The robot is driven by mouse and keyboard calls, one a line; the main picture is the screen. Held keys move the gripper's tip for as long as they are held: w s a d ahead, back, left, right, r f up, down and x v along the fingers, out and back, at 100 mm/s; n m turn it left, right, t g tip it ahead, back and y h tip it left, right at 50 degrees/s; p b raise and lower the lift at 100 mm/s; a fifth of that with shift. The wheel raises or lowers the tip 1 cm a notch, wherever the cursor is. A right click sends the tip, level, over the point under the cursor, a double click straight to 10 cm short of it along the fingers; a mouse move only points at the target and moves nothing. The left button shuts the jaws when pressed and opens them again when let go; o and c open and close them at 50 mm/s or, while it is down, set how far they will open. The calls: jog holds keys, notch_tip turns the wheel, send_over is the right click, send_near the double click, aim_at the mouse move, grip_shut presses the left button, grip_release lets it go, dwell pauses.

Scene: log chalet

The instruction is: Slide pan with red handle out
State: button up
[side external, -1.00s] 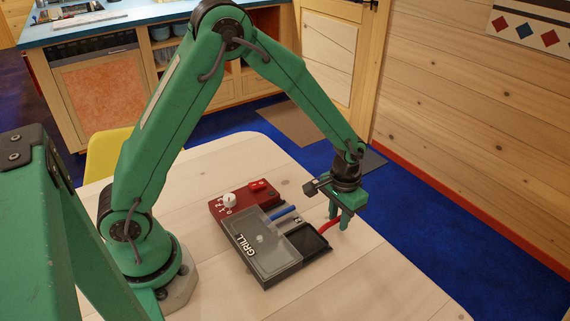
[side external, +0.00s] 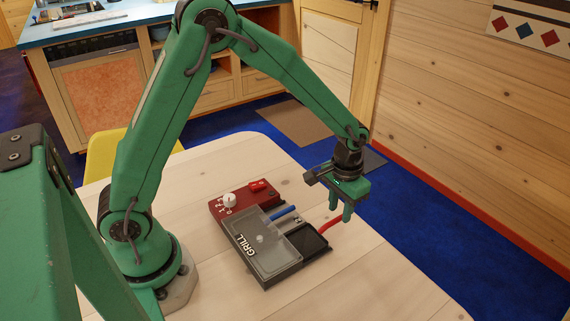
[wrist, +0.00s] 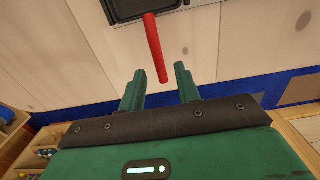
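The pan (side external: 308,241) is a small dark square tray with a red handle (side external: 330,228). Its tray shows outside the grill (side external: 264,251), on the handle side; whether its inner edge is still under the grill, I cannot tell. In the wrist view the pan (wrist: 140,8) is at the top edge, and the red handle (wrist: 155,48) points toward my gripper. My gripper (side external: 341,217) is open and empty, above and beyond the handle end. In the wrist view its two fingers (wrist: 160,82) are apart, with the handle tip between and beyond them.
A blue handle (side external: 283,213) sticks out of the grill beside the pan. The grill's red panel carries a white knob (side external: 229,200) and a red switch (side external: 259,185). The pale wooden table (side external: 390,285) is clear around the grill; its edge lies just beyond my gripper.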

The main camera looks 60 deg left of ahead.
jog(key=shift+r, duration=1.4)
jog(key=shift+s+a+r, duration=0.1)
jog(key=shift+a+r, duration=0.05)
jog(key=shift+r, duration=0.4)
jog(key=s+a+r+t, duration=0.3)
jog(key=s+a+r, duration=0.2)
jog(key=s+r, duration=0.5)
jog(key=s+a+r+t, duration=0.2)
jog(key=s+r, duration=0.4)
jog(key=s, duration=0.3)
jog(key=shift+s+a+r+t, duration=0.25)
jog(key=shift+s+a+t, duration=0.05)
jog(key=shift+a, duration=0.55)
